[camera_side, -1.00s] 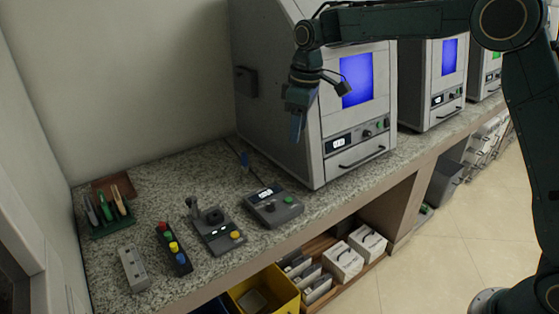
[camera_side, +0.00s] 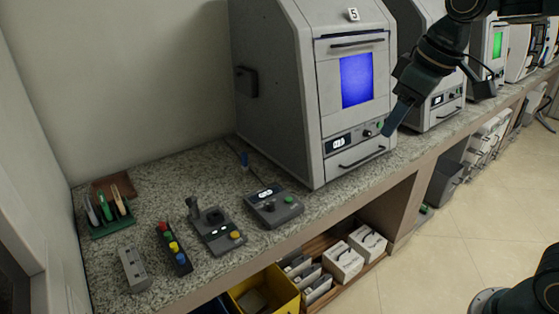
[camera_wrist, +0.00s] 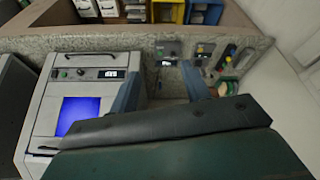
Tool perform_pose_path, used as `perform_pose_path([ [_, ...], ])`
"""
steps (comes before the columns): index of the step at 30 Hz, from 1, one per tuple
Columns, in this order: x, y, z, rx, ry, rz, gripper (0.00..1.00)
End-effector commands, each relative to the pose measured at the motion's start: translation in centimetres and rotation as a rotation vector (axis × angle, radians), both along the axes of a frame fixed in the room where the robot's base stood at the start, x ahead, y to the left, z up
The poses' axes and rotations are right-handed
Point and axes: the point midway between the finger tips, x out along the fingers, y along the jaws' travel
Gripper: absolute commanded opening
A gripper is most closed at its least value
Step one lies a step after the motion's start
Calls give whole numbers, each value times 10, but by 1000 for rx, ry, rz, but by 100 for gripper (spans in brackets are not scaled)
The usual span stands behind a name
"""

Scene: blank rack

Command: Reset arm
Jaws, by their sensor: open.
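My gripper (camera_side: 395,117) hangs in front of the right side of the grey machine numbered 5 (camera_side: 310,60), over the counter's front edge. In the wrist view its two blue fingers stand apart with a wide gap between them (camera_wrist: 160,88), and nothing is held. The same machine, with its blue screen, shows at the left of the wrist view (camera_wrist: 85,105). The rest of my arm is partly cut off at the upper right of the side view.
The speckled counter (camera_side: 150,190) carries a digital display box (camera_side: 273,206), a joystick box (camera_side: 215,232), a coloured button strip (camera_side: 174,250), a grey block (camera_side: 133,269) and a green tool rack (camera_side: 110,222). A yellow bin (camera_side: 262,292) and white boxes (camera_side: 343,260) sit below. More machines stand to the right.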

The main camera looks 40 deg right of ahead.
Motion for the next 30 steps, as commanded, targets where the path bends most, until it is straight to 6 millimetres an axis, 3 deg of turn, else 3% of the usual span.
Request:
perform_pose_path([
  [9,-71,-9,-11,36,-71,-107,47],
  [18,-125,-13,-36,71,-128,-195,47],
  [24,-141,-14,-47,84,-148,-226,47],
  [30,-143,-14,-49,85,-149,-232,47],
])
